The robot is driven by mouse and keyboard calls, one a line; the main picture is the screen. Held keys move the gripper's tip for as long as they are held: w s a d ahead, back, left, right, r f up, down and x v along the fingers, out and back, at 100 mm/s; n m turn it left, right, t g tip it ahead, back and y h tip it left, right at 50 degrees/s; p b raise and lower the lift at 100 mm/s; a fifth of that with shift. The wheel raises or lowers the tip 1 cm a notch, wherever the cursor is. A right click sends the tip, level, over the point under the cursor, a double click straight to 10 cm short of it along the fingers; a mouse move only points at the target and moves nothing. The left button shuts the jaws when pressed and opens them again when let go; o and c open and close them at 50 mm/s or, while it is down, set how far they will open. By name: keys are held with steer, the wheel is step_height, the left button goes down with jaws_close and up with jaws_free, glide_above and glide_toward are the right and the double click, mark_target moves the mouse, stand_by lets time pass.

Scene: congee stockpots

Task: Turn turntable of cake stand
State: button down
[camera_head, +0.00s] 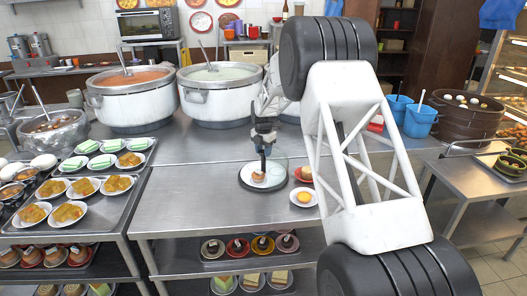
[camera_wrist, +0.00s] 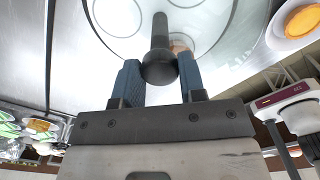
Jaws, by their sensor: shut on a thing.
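The cake stand (camera_head: 283,184) is a dark round turntable on the steel table. A white plate and a small brown pastry (camera_head: 258,177) show on it. A clear glass dome (camera_wrist: 215,48) shows around it in the wrist view. A black rod-like handle with a rounded end (camera_wrist: 159,62) stands up toward my wrist. My gripper (camera_head: 264,135) is above the stand, upright. In the wrist view its blue fingers (camera_wrist: 158,78) are on both sides of the handle, shut on it. Where the handle joins the stand is hard to make out.
A white saucer with a yellow tart (camera_head: 304,197) sits close at the stand's right. Large stockpots (camera_head: 215,105) stand behind. Trays of plated food (camera_head: 75,190) are at left. The steel tabletop left of the stand (camera_head: 185,195) is clear.

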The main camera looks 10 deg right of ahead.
steer(key=shift+n, duration=2.7)
steer(key=c, duration=0.7)
jaws_free()
steer(key=shift+r, duration=0.1)
steer(key=shift+r, duration=3.85)
